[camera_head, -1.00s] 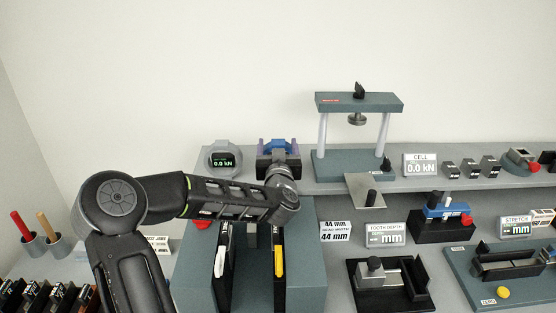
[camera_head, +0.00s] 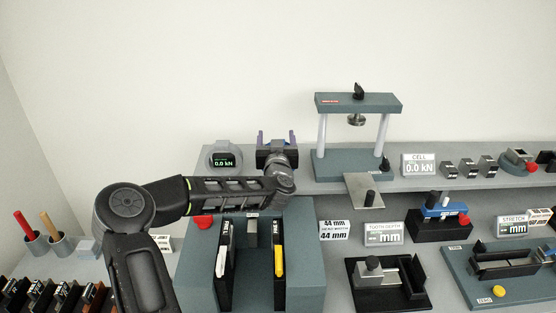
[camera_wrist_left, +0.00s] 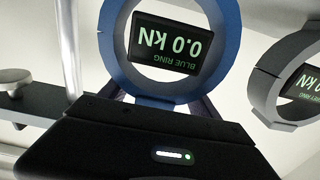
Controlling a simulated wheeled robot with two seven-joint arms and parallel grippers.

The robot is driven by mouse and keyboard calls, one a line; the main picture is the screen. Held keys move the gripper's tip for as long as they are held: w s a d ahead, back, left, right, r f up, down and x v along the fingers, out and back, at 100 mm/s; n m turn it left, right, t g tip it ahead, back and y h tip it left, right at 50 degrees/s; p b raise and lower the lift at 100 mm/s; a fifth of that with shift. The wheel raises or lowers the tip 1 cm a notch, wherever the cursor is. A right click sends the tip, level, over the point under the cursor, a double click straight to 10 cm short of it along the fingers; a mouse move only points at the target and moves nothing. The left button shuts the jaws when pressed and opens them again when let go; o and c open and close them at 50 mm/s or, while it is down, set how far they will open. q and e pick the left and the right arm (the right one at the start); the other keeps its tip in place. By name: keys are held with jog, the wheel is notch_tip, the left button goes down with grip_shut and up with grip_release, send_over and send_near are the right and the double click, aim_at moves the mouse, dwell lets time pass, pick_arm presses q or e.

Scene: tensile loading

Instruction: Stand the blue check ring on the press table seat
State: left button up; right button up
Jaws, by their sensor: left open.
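The blue check ring (camera_wrist_left: 112,60) stands in the left wrist view, a thick blue ring around a dark "BLUE RING 0.0 kN" display. In the head view it is hidden behind my left gripper (camera_head: 277,138) and wrist. My left gripper is open at the back shelf, its two fingertips apart; its dark body (camera_wrist_left: 150,150) lies close to the ring. I cannot tell whether they touch. The press (camera_head: 358,104) stands to the right, with a grey base (camera_head: 335,166), two pale columns and a metal disc under its top beam. The seat is not clearly distinguishable. My right gripper is not in view.
A grey ring (camera_head: 222,146) with its own display stands left of my gripper, also in the left wrist view (camera_wrist_left: 262,95). A CELL sign (camera_head: 420,164) and small dark blocks stand right of the press. Fixtures crowd the lower bench.

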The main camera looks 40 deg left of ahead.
pick_arm(q)
jog(key=shift+c, duration=0.2)
jog(key=shift+f, duration=0.1)
grip_shut()
dwell(0.5)
dwell(0.5)
